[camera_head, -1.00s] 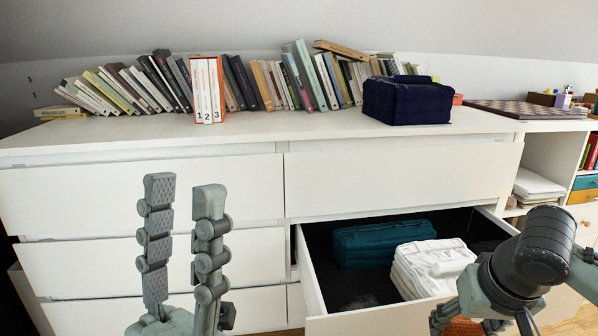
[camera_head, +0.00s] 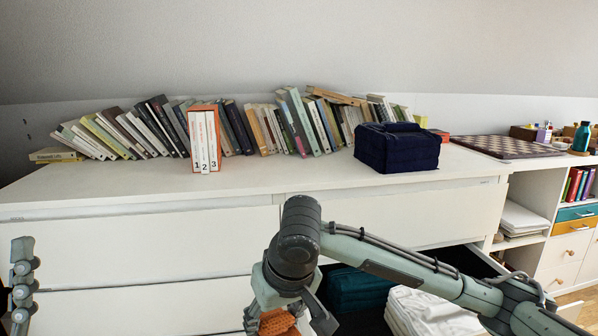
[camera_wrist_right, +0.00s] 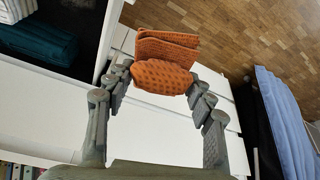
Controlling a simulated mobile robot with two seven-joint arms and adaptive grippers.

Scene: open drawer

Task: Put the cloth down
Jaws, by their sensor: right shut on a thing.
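An orange cloth (camera_head: 277,322), folded and textured, shows at the bottom of the head view. My right gripper (camera_head: 285,320) is shut on it and holds it in front of the dresser, left of the open drawer. In the right wrist view the folded cloth (camera_wrist_right: 165,62) sits between the two fingers (camera_wrist_right: 160,82), in the air in front of the white drawer fronts. In the head view my left gripper (camera_head: 22,285) is cut off by the left edge, with mainly one finger visible.
The open drawer holds a teal cloth stack (camera_head: 352,288) and a white cloth stack (camera_head: 430,314); my right arm hides part of it. On the dresser top (camera_head: 110,188) stand a row of books (camera_head: 320,125) and a navy cloth stack (camera_head: 397,148). The front of the top is clear.

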